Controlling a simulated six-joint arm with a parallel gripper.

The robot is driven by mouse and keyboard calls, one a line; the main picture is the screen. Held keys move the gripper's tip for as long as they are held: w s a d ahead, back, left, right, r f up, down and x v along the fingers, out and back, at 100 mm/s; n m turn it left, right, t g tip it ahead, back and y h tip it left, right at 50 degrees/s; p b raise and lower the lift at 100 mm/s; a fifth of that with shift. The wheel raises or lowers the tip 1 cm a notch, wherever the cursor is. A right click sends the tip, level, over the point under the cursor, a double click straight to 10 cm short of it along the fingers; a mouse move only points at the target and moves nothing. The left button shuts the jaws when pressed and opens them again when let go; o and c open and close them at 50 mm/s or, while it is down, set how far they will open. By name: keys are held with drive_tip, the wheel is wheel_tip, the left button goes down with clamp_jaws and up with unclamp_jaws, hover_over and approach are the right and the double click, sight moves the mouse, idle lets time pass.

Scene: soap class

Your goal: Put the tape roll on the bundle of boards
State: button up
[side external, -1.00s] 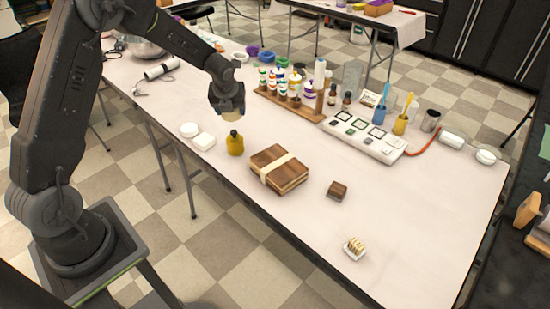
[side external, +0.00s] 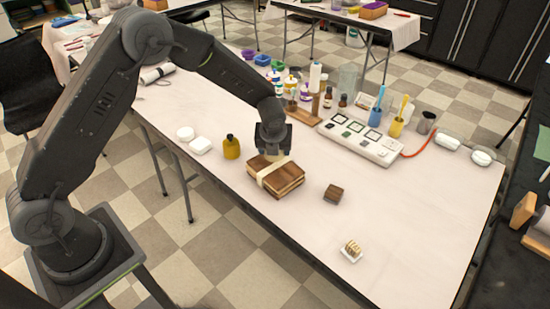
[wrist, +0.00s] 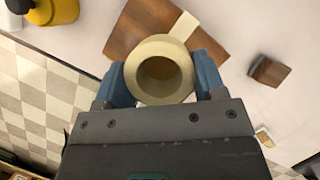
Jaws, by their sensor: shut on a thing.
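The tape roll (wrist: 159,45) is cream-coloured with a round hole, and my gripper (wrist: 160,82) is shut on it in the wrist view. The bundle of boards (side external: 288,187) is brown wood with a pale band around it, lying on the white table. In the side view my gripper (side external: 272,148) is over the far part of the bundle, and the roll shows only as a small pale patch below the fingers. In the wrist view the boards (wrist: 208,42) lie beyond the roll, partly hidden by it. I cannot tell whether roll and boards touch.
A yellow bottle (side external: 232,147) stands left of the bundle, with white soaps (side external: 200,145) beyond it. A small dark wood block (side external: 333,192) lies to the right. Bottles and a white panel (side external: 360,138) stand behind. The front right of the table is mostly free.

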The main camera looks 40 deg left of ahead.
sight(275, 167)
drive_tip(key=shift+f, duration=2.05)
drive_tip(key=shift+f, duration=0.15)
drive_tip(key=o, duration=0.9)
drive_tip(key=v, duration=1.2)
drive_tip(key=shift+r, duration=0.2)
